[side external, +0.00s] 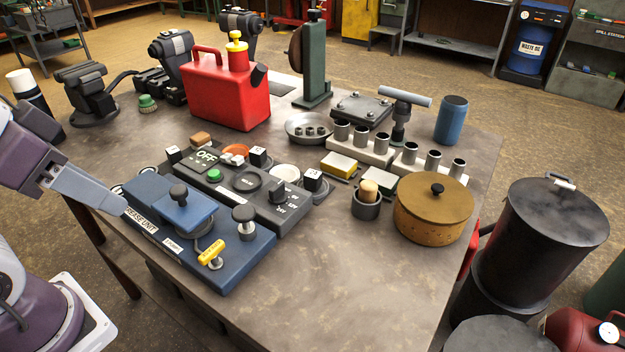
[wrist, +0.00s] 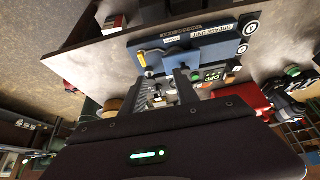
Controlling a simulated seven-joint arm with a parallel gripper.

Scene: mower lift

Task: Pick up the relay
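Several small black blocks with white marked faces are in the side view. One block (side external: 172,154) is at the left behind the control box, one (side external: 257,157) is behind its middle, and one (side external: 312,180) is at its right end. The markings are too small to read, so I cannot tell which is the relay.
The dark control box (side external: 228,196) with a green button stands behind the blue unit. A red can (side external: 222,100), a round tan pot (side external: 433,212), a metal dish (side external: 308,126) and upright cylinders crowd the back and right. The front right tabletop is clear.

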